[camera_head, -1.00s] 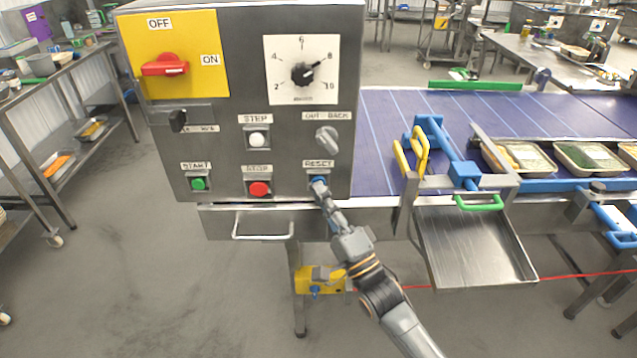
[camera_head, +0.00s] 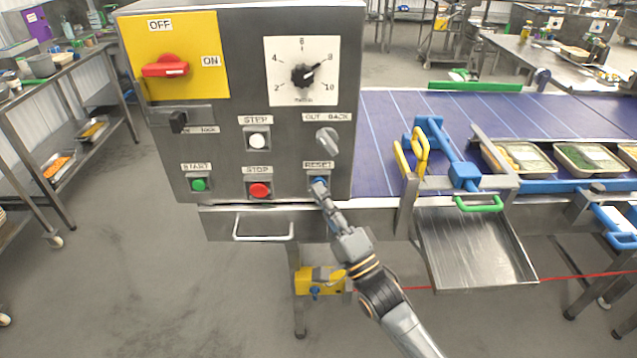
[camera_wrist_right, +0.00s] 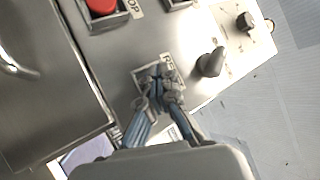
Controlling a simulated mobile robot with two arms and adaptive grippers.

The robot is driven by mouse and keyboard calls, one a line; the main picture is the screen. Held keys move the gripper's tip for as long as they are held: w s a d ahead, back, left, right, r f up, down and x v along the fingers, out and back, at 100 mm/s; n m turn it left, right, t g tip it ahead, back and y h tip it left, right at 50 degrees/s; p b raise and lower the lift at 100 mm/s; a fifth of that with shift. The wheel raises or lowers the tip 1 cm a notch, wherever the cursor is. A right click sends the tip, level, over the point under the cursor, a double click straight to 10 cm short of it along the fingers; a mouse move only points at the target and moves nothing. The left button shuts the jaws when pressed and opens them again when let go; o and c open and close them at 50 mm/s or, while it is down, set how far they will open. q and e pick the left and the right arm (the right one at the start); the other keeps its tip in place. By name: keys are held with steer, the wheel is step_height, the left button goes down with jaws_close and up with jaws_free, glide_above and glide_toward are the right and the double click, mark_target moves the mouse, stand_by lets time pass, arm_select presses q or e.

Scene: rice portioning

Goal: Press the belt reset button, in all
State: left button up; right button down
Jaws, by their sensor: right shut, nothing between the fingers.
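The blue reset button (camera_head: 318,184) sits under the RESET label (camera_head: 319,165) at the lower right of the grey control box (camera_head: 240,120). My right gripper (camera_head: 321,190) is shut and empty, with its fingertips at the button. In the right wrist view the shut fingertips (camera_wrist_right: 157,84) cover most of the reset button's place, so I cannot tell how far the button is pressed. My left gripper is not in view.
The red stop button (camera_head: 259,190) and green start button (camera_head: 198,185) lie to the left. An out/back knob (camera_head: 327,140) is just above. A drawer handle (camera_head: 263,237) juts out below. The blue belt (camera_head: 380,150) and a metal tray (camera_head: 475,250) are at the right.

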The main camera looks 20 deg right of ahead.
steer(key=shift+s+a, duration=0.15)
steer(key=shift+s, duration=0.45)
steer(key=shift+s, duration=0.1)
steer(key=shift+s+a+p, duration=0.25)
steer(key=shift+s+p, duration=0.1)
steer(key=shift+s, duration=0.4)
steer(key=shift+s+a+p, duration=0.2)
steer(key=shift+s+p, duration=0.1)
steer(key=shift+s, duration=0.5)
steer(key=shift+s+a+p, duration=0.25)
steer(key=shift+s+p, duration=0.1)
steer(key=shift+s, duration=0.4)
steer(key=shift+f, duration=0.1)
